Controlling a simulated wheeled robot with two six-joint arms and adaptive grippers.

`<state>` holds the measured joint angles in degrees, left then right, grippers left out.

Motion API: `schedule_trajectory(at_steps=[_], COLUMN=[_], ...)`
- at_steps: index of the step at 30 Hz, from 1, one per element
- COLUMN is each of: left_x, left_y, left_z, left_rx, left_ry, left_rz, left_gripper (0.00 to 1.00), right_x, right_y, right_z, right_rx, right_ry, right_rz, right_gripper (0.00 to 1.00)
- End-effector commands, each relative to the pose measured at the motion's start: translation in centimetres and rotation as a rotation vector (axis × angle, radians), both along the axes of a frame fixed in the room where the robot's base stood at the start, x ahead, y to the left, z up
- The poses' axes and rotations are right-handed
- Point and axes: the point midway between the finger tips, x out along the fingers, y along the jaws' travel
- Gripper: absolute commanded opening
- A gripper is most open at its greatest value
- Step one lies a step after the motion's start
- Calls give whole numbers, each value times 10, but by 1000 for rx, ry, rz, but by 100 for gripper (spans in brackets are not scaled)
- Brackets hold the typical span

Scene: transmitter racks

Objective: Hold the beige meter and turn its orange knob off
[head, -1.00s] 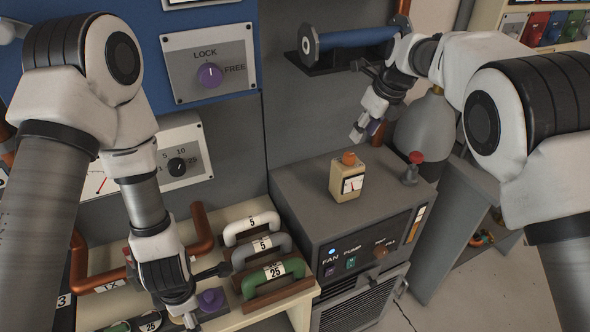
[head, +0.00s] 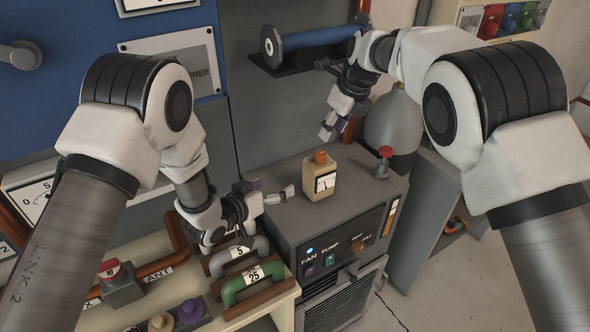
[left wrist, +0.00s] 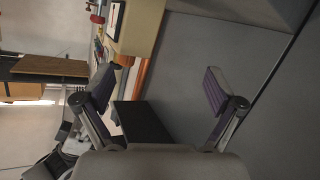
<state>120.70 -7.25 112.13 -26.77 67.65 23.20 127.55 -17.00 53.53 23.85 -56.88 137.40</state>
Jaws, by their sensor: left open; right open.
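The beige meter (head: 320,183) stands upright on top of the grey cabinet (head: 366,187), its white dial facing front and its orange knob (head: 320,157) on top. My left gripper (head: 272,191) is open and empty, left of the meter at the cabinet's left edge, apart from it. In the left wrist view, its spread fingers (left wrist: 160,88) have nothing between them, and a beige block that looks like the meter (left wrist: 142,28) shows at the top. My right gripper (head: 335,125) is open above and behind the meter, not touching it.
A red-topped valve (head: 383,164) stands right of the meter on the cabinet. A blue roll (head: 318,38) is mounted behind. Green (head: 252,282) and grey (head: 238,252) handles sit on the lower bench at left. The cabinet front carries FAN and PUMP switches.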

Motion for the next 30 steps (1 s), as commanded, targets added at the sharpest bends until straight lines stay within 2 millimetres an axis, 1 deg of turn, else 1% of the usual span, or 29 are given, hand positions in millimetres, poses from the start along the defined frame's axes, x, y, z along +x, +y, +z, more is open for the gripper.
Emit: schedule_trajectory(at_steps=[1, 3, 6, 9, 14, 17, 24, 27, 30], left_x=[15, 30, 46, 56, 63, 70, 92, 97, 100], left_y=[-15, -35, -47, -50, -55, -65, -99, -107, -111], left_z=[4, 8, 10, 11, 7, 2, -14, -18, -20], left_rx=[9, 55, 144, 220, 268, 269, 266, 266, 266], left_ry=[-20, -44, -74, -96, -105, -105, -105, -105, -105], left_rz=[-100, -249, -404, -493, -538, -539, -538, -538, -536], left_gripper=[94, 94, 94, 94, 94, 94, 94, 94, 94], right_x=[0, 0, 0, 0, 0, 0, 0, 0, 0], right_y=[0, 0, 0, 0, 0, 0, 0, 0, 0], right_z=[0, 0, 0, 0, 0, 0, 0, 0, 0], right_rx=[0, 0, 0, 0, 0, 0, 0, 0, 0], right_ry=[0, 0, 0, 0, 0, 0, 0, 0, 0], right_rz=[0, 0, 0, 0, 0, 0, 0, 0, 0], right_gripper=[42, 42, 42, 42, 42, 42, 42, 42, 42])
